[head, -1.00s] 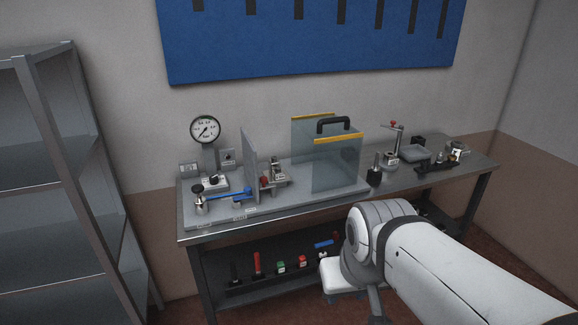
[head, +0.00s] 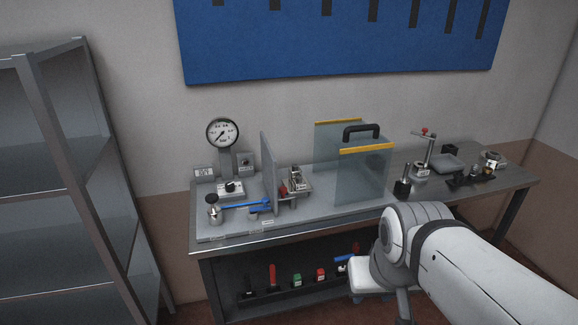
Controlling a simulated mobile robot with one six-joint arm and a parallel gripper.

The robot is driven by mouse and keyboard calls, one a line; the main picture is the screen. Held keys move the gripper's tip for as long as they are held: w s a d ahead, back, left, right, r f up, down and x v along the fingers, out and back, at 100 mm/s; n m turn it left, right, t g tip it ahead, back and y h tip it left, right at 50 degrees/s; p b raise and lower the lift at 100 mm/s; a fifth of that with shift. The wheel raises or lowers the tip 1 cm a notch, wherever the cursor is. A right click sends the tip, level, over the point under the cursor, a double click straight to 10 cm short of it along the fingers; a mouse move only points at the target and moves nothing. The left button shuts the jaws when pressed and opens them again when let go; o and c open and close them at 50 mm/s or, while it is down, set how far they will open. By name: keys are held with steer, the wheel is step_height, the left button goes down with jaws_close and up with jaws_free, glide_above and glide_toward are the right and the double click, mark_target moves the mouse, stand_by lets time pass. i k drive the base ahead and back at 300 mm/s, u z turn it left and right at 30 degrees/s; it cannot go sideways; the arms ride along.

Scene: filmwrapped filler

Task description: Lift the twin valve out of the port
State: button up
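A small metal assembly with a red part (head: 295,182) stands on the bench plate, between an upright grey panel (head: 269,174) and a clear guard (head: 362,178) with yellow top edges and a black handle. It may hold the twin valve and port, but it is too small to tell. Two blue levers (head: 240,204) reach from the left toward the panel's foot. My white arm comes in from the lower right and bends down in front of the bench. My gripper is not visible, so its state is not shown.
A pressure gauge (head: 222,133) and a knobbed metal cylinder (head: 214,210) stand at the bench's left. An empty metal rack (head: 75,170) stands left.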

mark_target(294, 187)
steer(key=i, duration=1.7)
steer(key=z, duration=0.05)
